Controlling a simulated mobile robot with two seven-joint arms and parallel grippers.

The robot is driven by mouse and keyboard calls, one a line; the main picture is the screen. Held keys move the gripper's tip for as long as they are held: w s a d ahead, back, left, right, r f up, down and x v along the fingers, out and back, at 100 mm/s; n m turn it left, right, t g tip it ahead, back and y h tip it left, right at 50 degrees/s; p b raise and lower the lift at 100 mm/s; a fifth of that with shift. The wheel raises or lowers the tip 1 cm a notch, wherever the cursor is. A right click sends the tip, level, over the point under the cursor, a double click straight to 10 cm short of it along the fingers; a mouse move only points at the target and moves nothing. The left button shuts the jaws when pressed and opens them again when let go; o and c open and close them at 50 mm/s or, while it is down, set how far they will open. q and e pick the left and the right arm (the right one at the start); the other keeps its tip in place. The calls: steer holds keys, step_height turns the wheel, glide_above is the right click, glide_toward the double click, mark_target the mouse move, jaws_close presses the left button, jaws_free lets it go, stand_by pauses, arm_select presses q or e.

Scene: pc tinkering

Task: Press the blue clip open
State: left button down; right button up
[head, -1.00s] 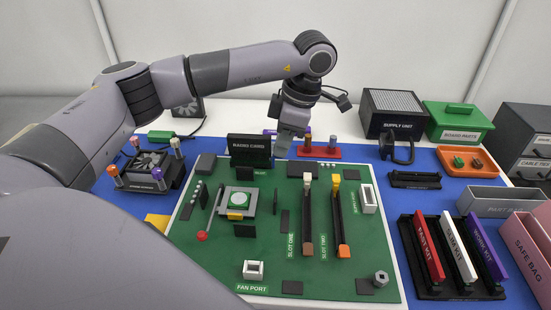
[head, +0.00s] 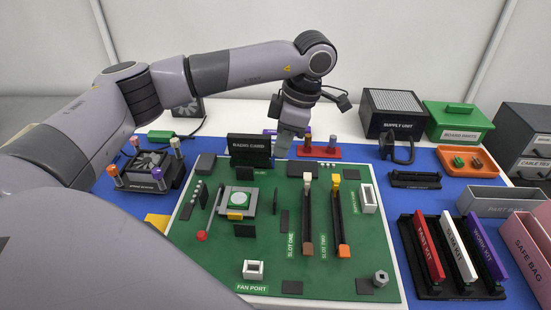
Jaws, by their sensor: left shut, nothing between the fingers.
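I cannot make out a blue clip in the head view; the area just behind and under my left gripper is hidden by it. My left gripper (head: 283,148) is shut and empty, pointing down at the back edge of the green board (head: 275,265), right beside the black radio card stand (head: 249,147). The board carries slot one (head: 308,215), with a white clip (head: 307,178) and a brown end, and slot two (head: 340,215), with a yellow clip (head: 336,177) and an orange end. My right gripper is not in view.
A red rack (head: 319,153) with upright pegs stands just right of the gripper. A cooler with fan (head: 150,165) is at left. The supply unit (head: 393,113), orange tray (head: 467,164) and memory kit rack (head: 455,280) are at right. My arm covers the front left.

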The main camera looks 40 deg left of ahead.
arm_select(q)
steer(key=shift+w+d+f, duration=0.1)
steer(key=shift+d+f, duration=0.05)
steer(key=shift+f, duration=0.2)
stand_by(0.4)
steer(key=shift+w+d+f, duration=0.2)
steer(key=shift+d, duration=0.25)
stand_by(0.5)
steer(key=shift+r, duration=0.1)
steer(key=a+p+v, duration=0.1)
steer(key=p+v, duration=0.3)
steer(key=v, duration=0.1)
steer(key=shift+s+r+p, duration=0.2)
steer(key=shift+r+p, duration=0.2)
steer(key=shift+r, duration=0.15)
